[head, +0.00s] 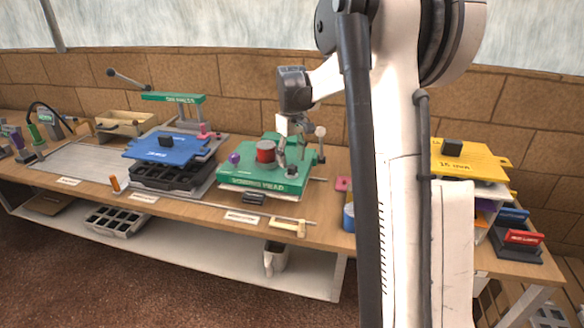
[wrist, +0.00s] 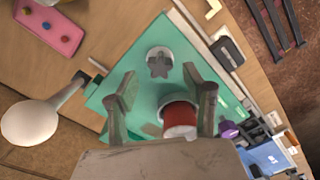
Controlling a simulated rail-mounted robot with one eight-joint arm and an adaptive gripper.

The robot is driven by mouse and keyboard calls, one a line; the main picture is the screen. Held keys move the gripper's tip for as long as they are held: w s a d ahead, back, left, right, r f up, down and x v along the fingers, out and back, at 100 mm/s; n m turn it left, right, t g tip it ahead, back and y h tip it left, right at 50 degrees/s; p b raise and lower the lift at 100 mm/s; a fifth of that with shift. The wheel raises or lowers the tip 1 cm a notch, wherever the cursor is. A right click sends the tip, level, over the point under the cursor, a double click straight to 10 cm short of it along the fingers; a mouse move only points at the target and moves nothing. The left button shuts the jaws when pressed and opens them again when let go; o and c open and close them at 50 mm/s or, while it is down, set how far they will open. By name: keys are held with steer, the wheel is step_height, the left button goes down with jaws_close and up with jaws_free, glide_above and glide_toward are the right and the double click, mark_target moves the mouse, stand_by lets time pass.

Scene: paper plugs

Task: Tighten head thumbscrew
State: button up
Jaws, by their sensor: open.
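A grey star-shaped knob, which looks like the thumbscrew (wrist: 159,65), sits on a round boss on the green machine head (wrist: 131,77). The green machine (head: 262,180) stands on the bench in the middle of the head view, where I cannot make the knob out clearly. My gripper (wrist: 157,92) is open and points down over the green plate. Its fingers are on either side of a line just short of the knob, with nothing between the tips. My gripper also shows in the head view (head: 291,150), above the machine and beside the red cylinder (head: 266,152).
The red cylinder stands close to my right finger in the wrist view (wrist: 180,120). A lever with a white ball (wrist: 30,123) sticks out at the left there. A purple knob (head: 234,158) is on the machine. A press with a blue plate (head: 167,147) stands left.

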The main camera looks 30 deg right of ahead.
mark_target(292, 166)
steer(key=shift+f+b, duration=0.95)
steer(key=shift+f, duration=0.8)
steer(key=c, duration=1.1)
steer(key=shift+m, duration=0.4)
steer(key=o, duration=0.6)
jaws_close()
steer(key=shift+m, duration=1.7)
